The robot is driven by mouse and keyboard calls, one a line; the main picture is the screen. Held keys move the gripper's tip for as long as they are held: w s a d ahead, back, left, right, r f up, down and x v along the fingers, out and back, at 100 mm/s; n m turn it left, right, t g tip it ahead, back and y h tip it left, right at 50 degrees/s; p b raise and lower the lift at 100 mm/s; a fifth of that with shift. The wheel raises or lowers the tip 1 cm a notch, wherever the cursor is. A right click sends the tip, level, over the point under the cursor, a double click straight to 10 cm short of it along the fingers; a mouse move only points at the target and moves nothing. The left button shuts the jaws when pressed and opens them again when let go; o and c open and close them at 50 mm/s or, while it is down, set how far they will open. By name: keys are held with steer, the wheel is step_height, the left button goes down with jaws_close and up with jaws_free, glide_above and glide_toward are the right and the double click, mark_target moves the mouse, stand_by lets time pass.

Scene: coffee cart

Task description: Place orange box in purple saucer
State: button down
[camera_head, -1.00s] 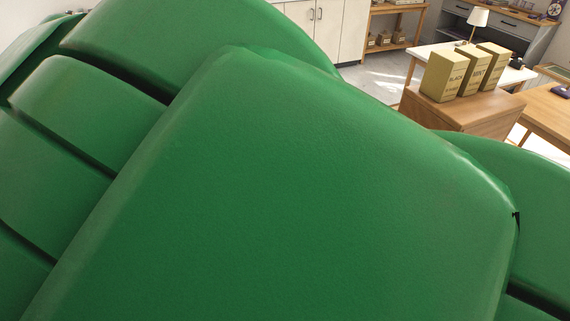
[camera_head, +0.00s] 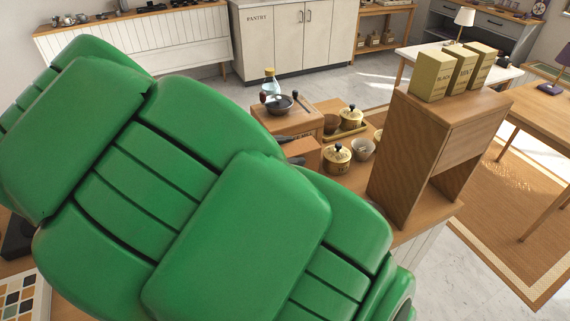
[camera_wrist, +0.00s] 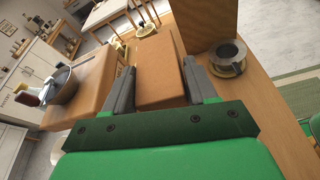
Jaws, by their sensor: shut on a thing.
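The orange box (camera_wrist: 160,72) is held between the two grey fingers of my gripper (camera_wrist: 163,88) in the wrist view. In the head view part of the orange box (camera_head: 308,152) shows beyond my green arm, with a grey fingertip beside it. My arm covers most of the gripper there. I cannot make out a purple saucer in either view. In the wrist view a grey cup (camera_wrist: 228,52) stands in a pale saucer to the right of the box; its colour is not clearly purple.
A wooden box with a dark bowl (camera_head: 281,103) stands behind the gripper. Lidded jars (camera_head: 337,158) and a cup (camera_head: 362,149) stand on the cart. A wooden shelf unit (camera_head: 425,150) bearing yellow boxes (camera_head: 434,76) rises at the right. My arm hides the cart's left part.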

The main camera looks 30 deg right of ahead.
steer(key=shift+w+d+f, duration=0.1)
steer(key=shift+w+f, duration=0.25)
steer(key=shift+f, duration=0.6)
steer(key=shift+w+d+f, duration=0.1)
steer(key=shift+w+f, duration=0.3)
steer(key=shift+f, duration=0.6)
steer(key=shift+w+d+f, duration=0.1)
steer(key=shift+w+f, duration=0.25)
steer(key=shift+f, duration=1)
steer(key=shift+c, duration=1.6)
jaws_free()
steer(key=shift+r, duration=0.1)
steer(key=shift+r, duration=0.3)
steer(key=v, duration=1.2)
